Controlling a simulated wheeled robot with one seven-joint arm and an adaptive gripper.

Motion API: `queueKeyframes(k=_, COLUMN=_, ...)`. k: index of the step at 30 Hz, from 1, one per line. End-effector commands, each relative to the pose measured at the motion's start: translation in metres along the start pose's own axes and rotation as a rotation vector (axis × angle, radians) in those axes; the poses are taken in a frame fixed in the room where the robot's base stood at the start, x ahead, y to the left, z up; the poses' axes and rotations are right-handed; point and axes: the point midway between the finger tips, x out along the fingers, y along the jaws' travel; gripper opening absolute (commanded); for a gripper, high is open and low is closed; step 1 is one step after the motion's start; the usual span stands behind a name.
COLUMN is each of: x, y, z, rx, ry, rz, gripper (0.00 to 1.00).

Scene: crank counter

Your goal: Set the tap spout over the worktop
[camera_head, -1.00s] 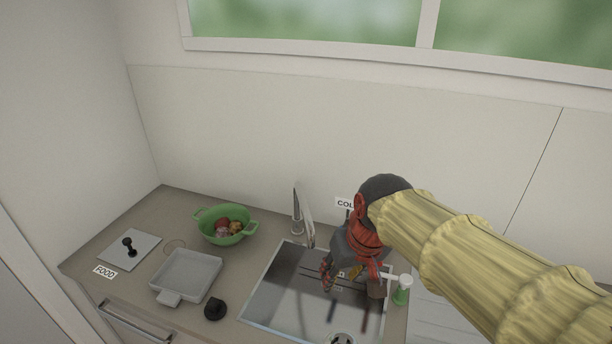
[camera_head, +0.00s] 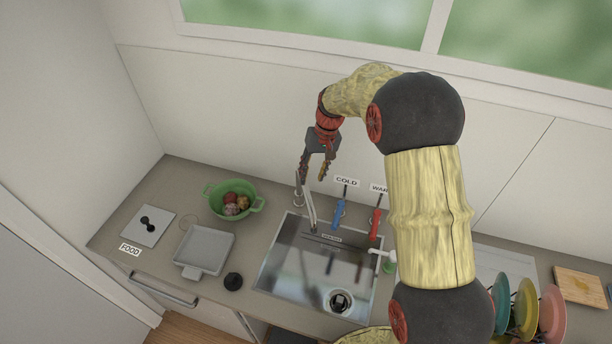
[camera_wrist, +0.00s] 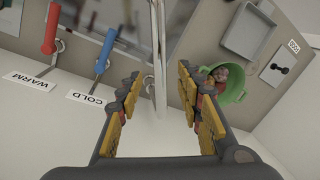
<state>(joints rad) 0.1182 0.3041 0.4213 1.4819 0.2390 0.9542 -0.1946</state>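The tap spout (camera_head: 309,205) is a slim grey metal pipe at the back left of the sink (camera_head: 290,262). In the head view its lower end points forward over the sink's left back part. My gripper (camera_head: 312,178) is above and behind the tap, pointing down, with the upper part of the spout close to its fingers. In the wrist view the spout (camera_wrist: 158,50) runs between the two open fingers (camera_wrist: 155,100), apart from both. The worktop (camera_head: 262,222) lies left of the sink.
A green colander (camera_head: 222,190) with several round items stands left of the tap. A grey tray (camera_head: 204,250) and a black knob (camera_head: 233,281) are in front of it. Blue cold lever (camera_head: 339,213) and red warm lever (camera_head: 375,222) stand right of the tap. Coloured plates (camera_head: 525,308) stand far right.

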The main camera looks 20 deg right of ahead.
Motion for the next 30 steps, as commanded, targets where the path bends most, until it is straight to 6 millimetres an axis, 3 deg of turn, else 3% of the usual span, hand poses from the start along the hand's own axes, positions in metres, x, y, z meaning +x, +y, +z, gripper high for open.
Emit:
queueKeyframes(k=5, x=0.013, y=0.001, z=-0.002, rx=0.002, ry=-0.008, rz=-0.002, gripper=0.37)
queueKeyframes(k=18, x=0.072, y=0.001, z=-0.002, rx=0.002, ry=-0.005, rz=-0.002, gripper=0.37)
queueKeyframes(k=30, x=0.08, y=0.001, z=-0.002, rx=0.002, ry=-0.004, rz=-0.002, gripper=0.36)
